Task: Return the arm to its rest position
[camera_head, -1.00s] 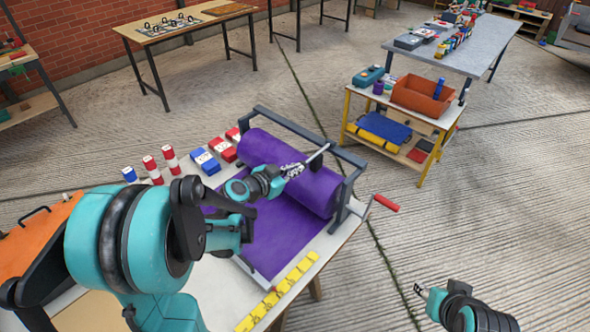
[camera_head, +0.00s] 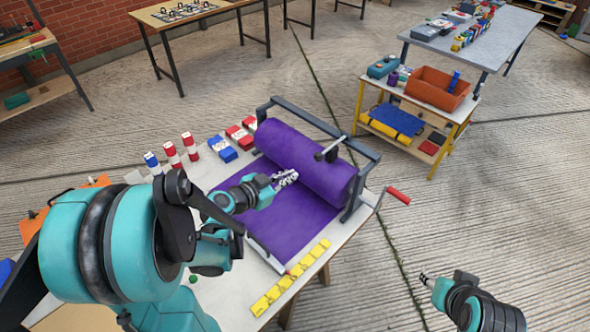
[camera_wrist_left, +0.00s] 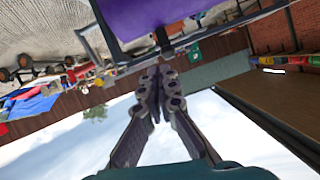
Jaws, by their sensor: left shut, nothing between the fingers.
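My left arm comes in from the left in the head view. Its gripper (camera_head: 287,178) is shut and empty, in front of a purple roll (camera_head: 310,160) and above the purple sheet (camera_head: 285,222) that runs from it. In the left wrist view the shut fingers (camera_wrist_left: 158,75) point toward the purple material (camera_wrist_left: 165,15), with nothing between them. A dark-ended lever (camera_head: 330,150) at the roll stands apart from the fingers. My right gripper (camera_head: 425,279) is low at the right over the floor, too small to read.
A shelf cart with an orange bin (camera_head: 432,92) stands behind. Floor at right is open.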

